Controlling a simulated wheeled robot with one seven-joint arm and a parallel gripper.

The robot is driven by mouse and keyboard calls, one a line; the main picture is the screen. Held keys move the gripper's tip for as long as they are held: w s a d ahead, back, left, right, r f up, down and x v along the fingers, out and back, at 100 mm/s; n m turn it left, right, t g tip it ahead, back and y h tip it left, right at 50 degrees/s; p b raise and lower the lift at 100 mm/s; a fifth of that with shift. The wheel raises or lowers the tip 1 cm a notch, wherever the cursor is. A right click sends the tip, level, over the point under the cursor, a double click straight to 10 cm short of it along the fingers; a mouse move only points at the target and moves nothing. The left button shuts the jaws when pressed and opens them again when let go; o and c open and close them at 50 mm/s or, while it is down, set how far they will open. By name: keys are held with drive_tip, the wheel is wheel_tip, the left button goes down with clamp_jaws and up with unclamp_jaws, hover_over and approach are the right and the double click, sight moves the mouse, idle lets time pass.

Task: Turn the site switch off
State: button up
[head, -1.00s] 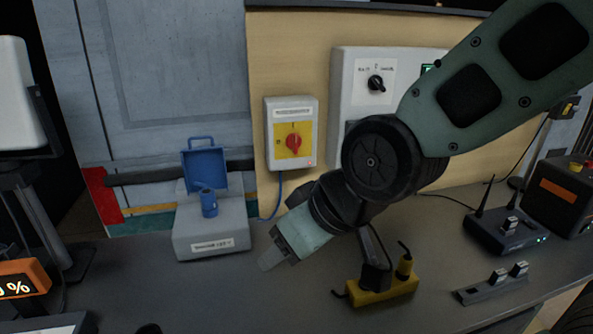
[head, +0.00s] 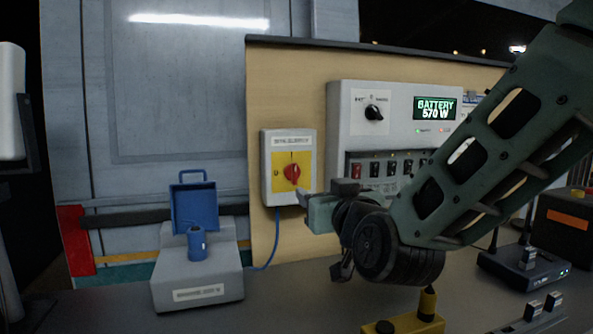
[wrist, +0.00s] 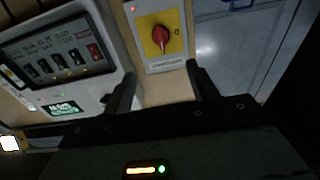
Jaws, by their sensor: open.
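The site switch is a white box (head: 268,198) with a yellow plate and a red rotary knob (head: 292,173), fixed to the tan panel. In the wrist view the red knob (wrist: 161,36) shows just beyond and between my fingers. My gripper (head: 306,199) is in front of the box's lower right corner, below the knob. In the wrist view its two fingers (wrist: 163,86) are spread with nothing between them. They look apart from the knob. The small marks on the plate are too blurred to read.
A white power panel (head: 342,125) with a dial, a row of small switches and a lit battery display (head: 435,108) is right of the switch. A grey box with an open blue cover (head: 193,205) stands lower left. A yellow block (head: 405,325) lies below my arm.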

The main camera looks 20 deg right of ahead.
sight(295, 174)
drive_tip(key=w+p, duration=0.9)
drive_tip(key=w, duration=0.7)
drive_tip(key=shift+s, duration=0.1)
drive_tip(key=shift+f, duration=0.1)
drive_tip(key=c, duration=1)
